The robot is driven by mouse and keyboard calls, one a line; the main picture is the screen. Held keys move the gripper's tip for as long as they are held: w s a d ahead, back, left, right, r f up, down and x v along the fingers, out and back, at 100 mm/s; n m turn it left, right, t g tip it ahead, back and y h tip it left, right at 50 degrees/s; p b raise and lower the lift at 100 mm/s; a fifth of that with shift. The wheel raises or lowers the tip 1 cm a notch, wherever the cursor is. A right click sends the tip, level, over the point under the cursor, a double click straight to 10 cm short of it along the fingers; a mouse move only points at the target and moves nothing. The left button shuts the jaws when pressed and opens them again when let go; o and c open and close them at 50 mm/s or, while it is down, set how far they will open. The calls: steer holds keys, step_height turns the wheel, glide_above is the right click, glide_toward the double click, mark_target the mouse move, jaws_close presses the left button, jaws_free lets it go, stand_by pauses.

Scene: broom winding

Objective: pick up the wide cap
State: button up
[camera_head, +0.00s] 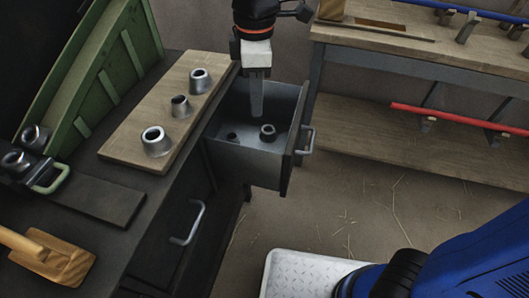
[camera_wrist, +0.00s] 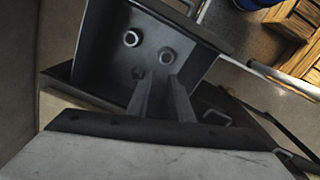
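My gripper (camera_head: 257,112) points down into the open grey drawer (camera_head: 245,161). In the wrist view, its two fingers (camera_wrist: 160,84) stand apart with nothing between their tips. Small round metal pieces lie on the drawer floor. The head view shows a ring-like cap (camera_head: 268,132) right of the fingers and a darker piece (camera_head: 232,137) to their left. The wrist view shows a bright-rimmed cap (camera_wrist: 131,38), a second cap (camera_wrist: 166,57) and a dark piece (camera_wrist: 138,73) close to the fingertips. I cannot tell which is the wide cap. My fingers hide part of the drawer in the head view.
A wooden board (camera_head: 124,143) on the dark bench holds three metal collars, the front one (camera_head: 157,142) largest. Drawer walls surround the fingers, and the drawer handle (camera_head: 308,139) sticks out to the right. A wooden workbench (camera_head: 410,52) stands behind. A wooden piece (camera_head: 62,262) lies front left.

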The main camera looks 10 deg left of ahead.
steer(key=shift+n, duration=0.3)
steer(key=f, duration=0.4)
steer(key=a+f, duration=0.1)
steer(key=f, duration=0.7)
steer(key=shift+s+a, duration=0.1)
steer(key=shift+a, duration=0.15)
steer(key=shift+d+f, duration=0.2)
steer(key=shift+f, duration=0.7)
steer(key=shift+d+f, duration=0.2)
steer(key=shift+f, duration=0.75)
steer(key=shift+d+f, duration=0.2)
steer(key=shift+f, duration=0.7)
steer(key=shift+c, duration=0.3)
jaws_close()
